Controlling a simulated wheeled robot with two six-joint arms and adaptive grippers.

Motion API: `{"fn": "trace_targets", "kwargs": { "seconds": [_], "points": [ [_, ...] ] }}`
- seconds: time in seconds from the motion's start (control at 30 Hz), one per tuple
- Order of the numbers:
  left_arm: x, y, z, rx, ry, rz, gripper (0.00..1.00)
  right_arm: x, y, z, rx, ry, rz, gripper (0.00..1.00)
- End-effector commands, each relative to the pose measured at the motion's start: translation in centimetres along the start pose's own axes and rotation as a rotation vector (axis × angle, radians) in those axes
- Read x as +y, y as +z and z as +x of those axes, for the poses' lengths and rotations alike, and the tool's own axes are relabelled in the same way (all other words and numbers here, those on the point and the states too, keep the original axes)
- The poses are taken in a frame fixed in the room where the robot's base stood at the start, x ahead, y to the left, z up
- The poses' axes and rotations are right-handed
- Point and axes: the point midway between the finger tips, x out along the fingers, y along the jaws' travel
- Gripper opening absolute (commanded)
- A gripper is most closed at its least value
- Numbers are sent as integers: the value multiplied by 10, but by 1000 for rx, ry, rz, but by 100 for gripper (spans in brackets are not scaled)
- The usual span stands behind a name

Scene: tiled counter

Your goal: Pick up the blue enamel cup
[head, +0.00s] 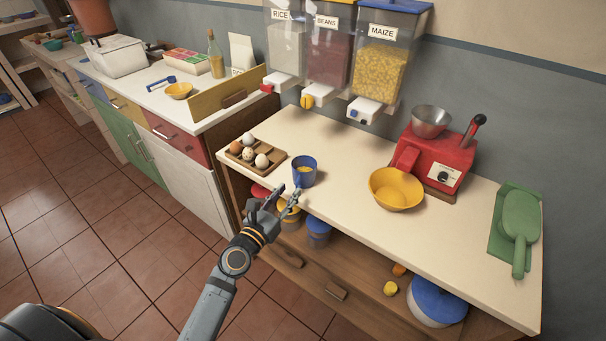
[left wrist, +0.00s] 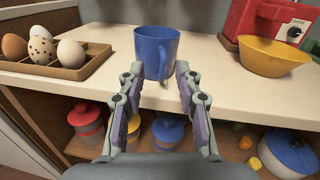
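The blue enamel cup (head: 304,171) stands upright on the cream counter near its front edge, with something yellow inside. In the left wrist view the cup (left wrist: 155,50) is straight ahead, its handle on the side facing me. My left gripper (head: 283,197) is at the counter's front edge, just in front of the cup. In the left wrist view its fingers (left wrist: 160,84) are spread apart, with the tips on either side of the cup's lower near side. Nothing is held. Whether the fingertips touch the cup cannot be told. My right gripper is not in view.
An egg tray (head: 255,157) stands left of the cup. A yellow bowl (head: 396,190) and a red machine (head: 438,158) are to the right, with a green scoop (head: 521,216) beyond. Dispensers (head: 330,55) hang behind. Lidded pots (head: 318,231) sit on the shelf below.

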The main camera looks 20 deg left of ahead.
Motion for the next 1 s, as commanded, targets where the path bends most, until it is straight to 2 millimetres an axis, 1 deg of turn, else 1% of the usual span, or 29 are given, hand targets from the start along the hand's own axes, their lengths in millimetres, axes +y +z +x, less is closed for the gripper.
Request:
{"fn": "trace_targets", "kwargs": {
  "seconds": [0.03, 0.1, 0.2, 0.3, 0.47, 0.7, 0.73, 1.0],
  "points": [
    [-3, 5, 11, -4, 1, -4, 34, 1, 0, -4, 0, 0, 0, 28],
    [-4, 4, 22, -3, 1, -1, 34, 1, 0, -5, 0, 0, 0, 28],
    [-4, 3, 34, -2, 1, 1, 34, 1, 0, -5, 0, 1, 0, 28],
    [-4, 2, 37, 0, 0, 1, 34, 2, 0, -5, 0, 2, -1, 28],
    [-4, 2, 37, 0, 0, 1, 34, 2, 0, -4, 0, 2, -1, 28],
    [-4, 2, 36, 0, 0, 1, 2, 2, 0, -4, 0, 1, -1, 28],
    [-4, 2, 36, 0, 0, 1, 0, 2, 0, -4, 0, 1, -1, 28],
    [-4, 2, 36, 0, 0, 1, 0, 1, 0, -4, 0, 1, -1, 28]
  ]
}}
